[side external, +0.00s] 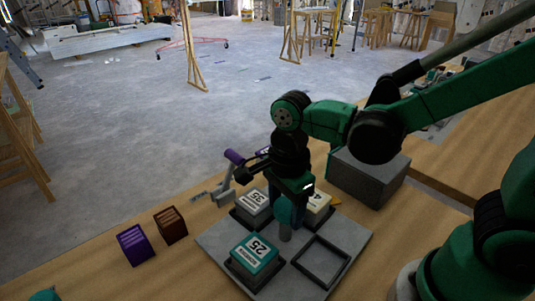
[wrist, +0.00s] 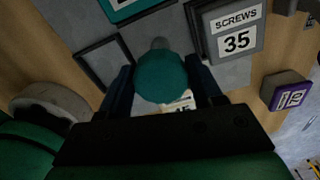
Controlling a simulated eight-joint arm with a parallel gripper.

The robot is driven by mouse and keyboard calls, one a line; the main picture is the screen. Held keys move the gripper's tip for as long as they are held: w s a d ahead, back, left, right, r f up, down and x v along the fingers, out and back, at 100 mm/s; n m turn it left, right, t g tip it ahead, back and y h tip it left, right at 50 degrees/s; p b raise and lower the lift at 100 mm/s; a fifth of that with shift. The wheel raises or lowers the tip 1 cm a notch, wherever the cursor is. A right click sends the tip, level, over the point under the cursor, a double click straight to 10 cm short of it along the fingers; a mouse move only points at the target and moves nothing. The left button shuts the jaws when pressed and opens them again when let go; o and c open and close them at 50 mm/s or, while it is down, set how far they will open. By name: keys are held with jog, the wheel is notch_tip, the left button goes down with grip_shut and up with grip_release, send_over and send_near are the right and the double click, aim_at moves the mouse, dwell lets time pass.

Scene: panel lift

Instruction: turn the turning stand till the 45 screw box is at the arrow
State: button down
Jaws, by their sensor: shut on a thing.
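The turning stand (side external: 312,247) is a grey square plate with a teal round knob (side external: 285,212) at its centre. My gripper (side external: 287,203) is shut on this knob; in the wrist view the fingers sit on either side of the knob (wrist: 162,77). The cream 45 screw box (side external: 318,203) is at the far right of the plate, partly hidden by my gripper. In the wrist view only part of its label (wrist: 182,107) shows. The grey 35 box (side external: 254,205) is at the far left, the teal 25 box (side external: 255,257) at the near left. I cannot make out the arrow.
An empty square frame (side external: 322,262) is at the plate's near right. A purple box (side external: 135,244) and a brown box (side external: 170,225) stand left on the wooden table. A grey block (side external: 370,176) stands at right.

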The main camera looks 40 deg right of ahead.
jog(key=shift+m, duration=0.7)
jog(key=shift+c, duration=0.8)
grip_release()
jog(key=shift+r, duration=2.8)
